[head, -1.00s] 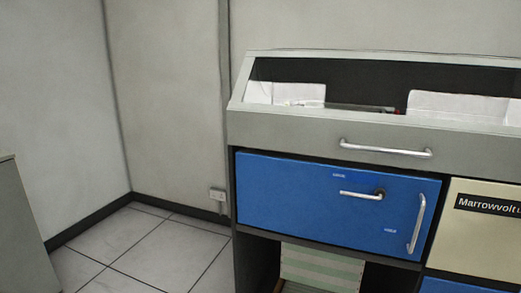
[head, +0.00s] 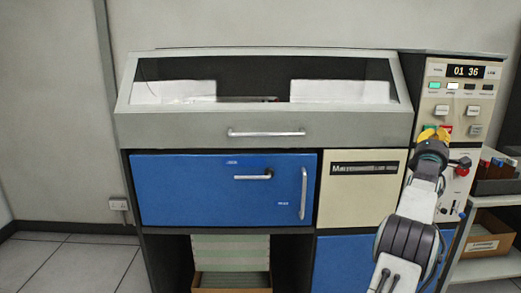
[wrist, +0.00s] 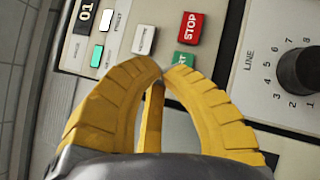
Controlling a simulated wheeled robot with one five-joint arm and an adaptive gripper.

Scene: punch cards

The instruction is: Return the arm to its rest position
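My arm rises at the right of the head view, in front of the machine's control panel. My gripper (head: 434,135) has yellow fingers and is at the panel's lower buttons. In the wrist view my gripper (wrist: 163,70) has its two fingertips meeting, with nothing visible between them. The red STOP button (wrist: 190,28) and the green START button (wrist: 185,61) lie just beyond the tips. Whether the tips touch the panel, I cannot tell.
The machine has a glass-fronted hood (head: 265,132), a blue door (head: 215,190) with handles, and a control panel (head: 462,100) reading 01 36. A black LINE knob (wrist: 300,70) is close to my gripper. A shelf with a cardboard box (head: 487,242) stands at the right.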

